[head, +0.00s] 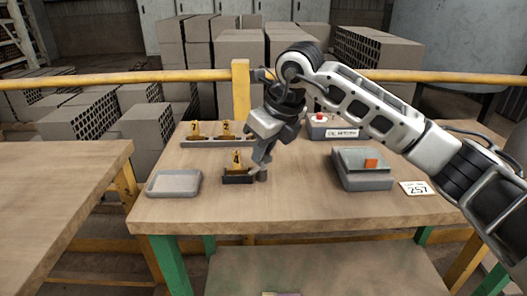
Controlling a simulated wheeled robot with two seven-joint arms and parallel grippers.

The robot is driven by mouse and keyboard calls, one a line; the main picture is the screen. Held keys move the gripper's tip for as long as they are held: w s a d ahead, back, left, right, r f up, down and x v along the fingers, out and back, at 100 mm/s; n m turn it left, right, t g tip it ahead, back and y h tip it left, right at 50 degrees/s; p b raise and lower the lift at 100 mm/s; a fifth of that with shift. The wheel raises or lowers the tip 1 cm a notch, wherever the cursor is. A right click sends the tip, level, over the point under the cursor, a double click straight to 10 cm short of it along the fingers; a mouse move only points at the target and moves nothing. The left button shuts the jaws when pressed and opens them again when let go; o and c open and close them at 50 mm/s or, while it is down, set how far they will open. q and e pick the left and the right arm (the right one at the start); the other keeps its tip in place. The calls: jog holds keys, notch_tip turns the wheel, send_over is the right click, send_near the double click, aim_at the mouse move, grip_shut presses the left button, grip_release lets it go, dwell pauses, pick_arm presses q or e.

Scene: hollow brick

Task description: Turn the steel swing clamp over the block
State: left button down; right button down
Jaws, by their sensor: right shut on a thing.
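A yellow block with a dark mark (237,160) sits in a dark holder (237,179) near the middle of the table. My right gripper (261,160) reaches down just right of the block, pointing at the tabletop. It is shut on what appears to be the steel swing clamp, beside a short dark post (262,175). The fingers hide most of the clamp, so I cannot tell its exact angle or whether any of it lies over the block. My left gripper is not in view.
A grey tray (173,183) lies left, and a grey box (362,169) with an orange part stands right, near a "257" card (416,188). A control box with a red button (330,128) is at the back. The front tabletop is clear.

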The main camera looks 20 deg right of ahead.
jog(key=m+h+b, duration=0.1)
jog(key=m, duration=0.3)
jog(key=shift+m+t+h+b, duration=0.3)
jog(key=shift+h+b, duration=0.05)
jog(key=shift+h, duration=0.05)
jog(key=shift+a+m+h+b, duration=0.1)
jog(key=shift+m+h+b, duration=0.2)
jog(key=shift+m, duration=0.5)
jog(key=shift+m+h+b, duration=0.35)
jog(key=shift+m+h, duration=0.15)
jog(key=shift+m, duration=0.7)
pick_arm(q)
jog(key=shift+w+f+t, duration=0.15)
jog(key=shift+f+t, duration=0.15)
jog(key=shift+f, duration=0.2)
pick_arm(e)
jog(key=shift+m, duration=0.3)
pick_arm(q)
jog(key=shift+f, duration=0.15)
pick_arm(e)
jog(key=c, duration=1.6)
grip_release()
